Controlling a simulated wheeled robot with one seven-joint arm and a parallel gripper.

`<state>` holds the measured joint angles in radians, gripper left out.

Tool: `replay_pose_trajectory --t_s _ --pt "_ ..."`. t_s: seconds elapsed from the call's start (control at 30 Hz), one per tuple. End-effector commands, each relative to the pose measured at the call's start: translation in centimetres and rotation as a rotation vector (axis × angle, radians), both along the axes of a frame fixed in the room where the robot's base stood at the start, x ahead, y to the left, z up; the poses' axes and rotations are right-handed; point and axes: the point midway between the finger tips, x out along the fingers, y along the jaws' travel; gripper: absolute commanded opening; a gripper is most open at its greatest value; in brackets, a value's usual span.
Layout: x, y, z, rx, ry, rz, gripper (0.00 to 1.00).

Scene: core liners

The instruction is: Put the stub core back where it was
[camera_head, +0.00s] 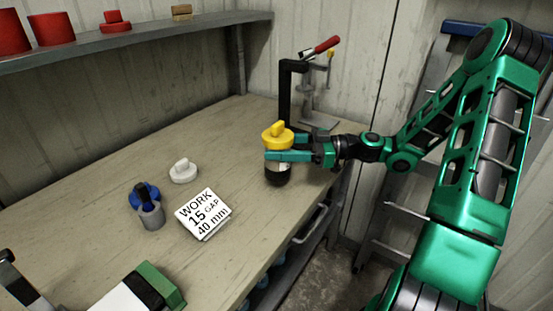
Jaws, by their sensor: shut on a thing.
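My gripper (284,152) is at the back right of the bench, shut around a yellow knobbed piece (277,132). The piece is upright, with its knob on top; I take it for the stub core, though no label shows this. A dark cylinder with a pale band (278,176) is directly below my fingers. The fingers hide where it meets the yellow piece, so I cannot tell whether they are joined. A white knobbed piece (183,172) and a blue piece (143,194) on a grey cylinder (152,215) stand on the bench.
A card reading "WORK 15 GAP 40 mm" (204,213) lies near the bench's front edge. A black clamp stand with a red handle (288,95) is behind my gripper. Red pieces (51,29) sit on the upper shelf (150,35). The bench's left middle is clear.

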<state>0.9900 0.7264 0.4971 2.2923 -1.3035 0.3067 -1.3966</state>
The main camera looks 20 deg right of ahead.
Motion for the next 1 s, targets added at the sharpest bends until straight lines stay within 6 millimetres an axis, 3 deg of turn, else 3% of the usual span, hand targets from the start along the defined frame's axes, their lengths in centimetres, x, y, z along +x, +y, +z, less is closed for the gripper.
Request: replay_pose_trajectory --t_s 0.3,0.7,0.73,0.77,0.8,1.0 --pt "0.0 0.0 -3.5 0.004 0.001 0.001 0.33" --pt "-0.1 0.1 -4.0 0.002 -0.001 0.001 0.33" --pt "-0.1 0.1 -4.0 0.0 0.001 0.001 0.63" --pt "-0.1 0.1 -4.0 0.0 0.001 0.001 0.7" --pt "-0.1 0.1 -4.0 0.0 0.001 0.001 0.74" --pt "-0.1 0.1 -4.0 0.0 0.001 0.001 0.74"
